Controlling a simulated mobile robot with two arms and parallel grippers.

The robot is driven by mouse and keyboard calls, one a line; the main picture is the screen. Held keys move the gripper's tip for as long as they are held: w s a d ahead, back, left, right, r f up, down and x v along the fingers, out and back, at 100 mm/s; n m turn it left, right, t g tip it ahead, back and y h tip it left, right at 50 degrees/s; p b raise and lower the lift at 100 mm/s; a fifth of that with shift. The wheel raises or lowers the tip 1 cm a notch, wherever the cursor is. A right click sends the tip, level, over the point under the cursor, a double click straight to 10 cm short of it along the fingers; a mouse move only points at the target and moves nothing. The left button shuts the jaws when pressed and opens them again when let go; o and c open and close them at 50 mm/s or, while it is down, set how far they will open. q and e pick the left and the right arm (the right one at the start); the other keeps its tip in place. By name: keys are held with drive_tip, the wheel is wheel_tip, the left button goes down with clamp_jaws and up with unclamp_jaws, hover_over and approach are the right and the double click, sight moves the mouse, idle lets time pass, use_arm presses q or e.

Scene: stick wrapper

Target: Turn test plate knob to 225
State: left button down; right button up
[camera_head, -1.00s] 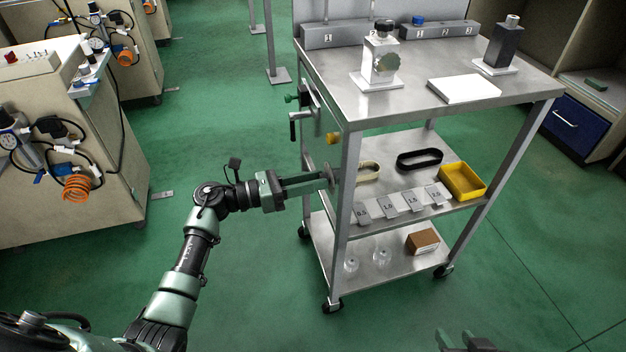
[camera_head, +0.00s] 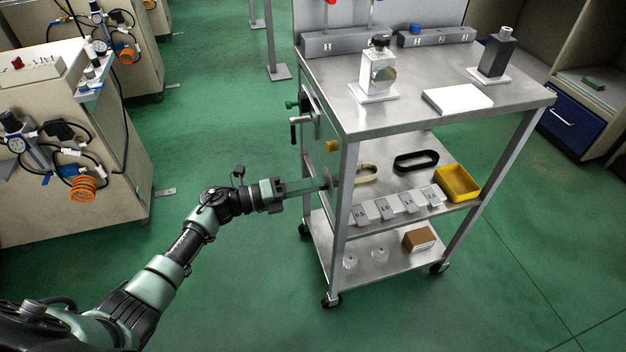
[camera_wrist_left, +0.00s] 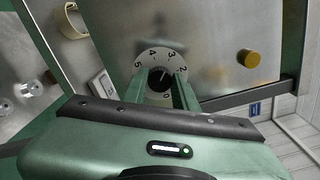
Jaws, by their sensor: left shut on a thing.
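The test plate is an upright metal panel on the left side of the cart. In the left wrist view it fills the upper middle (camera_wrist_left: 205,35). Its knob (camera_wrist_left: 160,76) is black, at the centre of a pale round dial (camera_wrist_left: 147,63) marked with numbers; 5, 4, 3, 2 and 0 can be read. A small white mark on the knob points roughly toward the 3. My left gripper (camera_head: 324,183) reaches the panel from the left and is shut on the knob; its fingers partly hide the dial's lower part (camera_wrist_left: 165,84). My right gripper is out of view.
A yellow knob (camera_wrist_left: 247,58) sticks out of the panel beside the dial. The cart shelf holds numbered grey blocks (camera_head: 383,210) and a yellow tray (camera_head: 458,184). Floor left of the cart is clear.

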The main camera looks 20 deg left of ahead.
use_arm(q)
drive_tip(key=shift+f+n+p, duration=0.2)
drive_tip(key=shift+n+p, duration=2.85)
drive_tip(key=shift+n, duration=5.55)
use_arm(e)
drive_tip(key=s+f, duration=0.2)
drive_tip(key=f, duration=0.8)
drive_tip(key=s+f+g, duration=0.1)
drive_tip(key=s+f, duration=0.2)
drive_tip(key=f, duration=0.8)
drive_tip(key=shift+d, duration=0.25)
use_arm(q)
drive_tip(key=c, duration=1.1)
unclamp_jaws()
drive_tip(key=v, duration=0.8)
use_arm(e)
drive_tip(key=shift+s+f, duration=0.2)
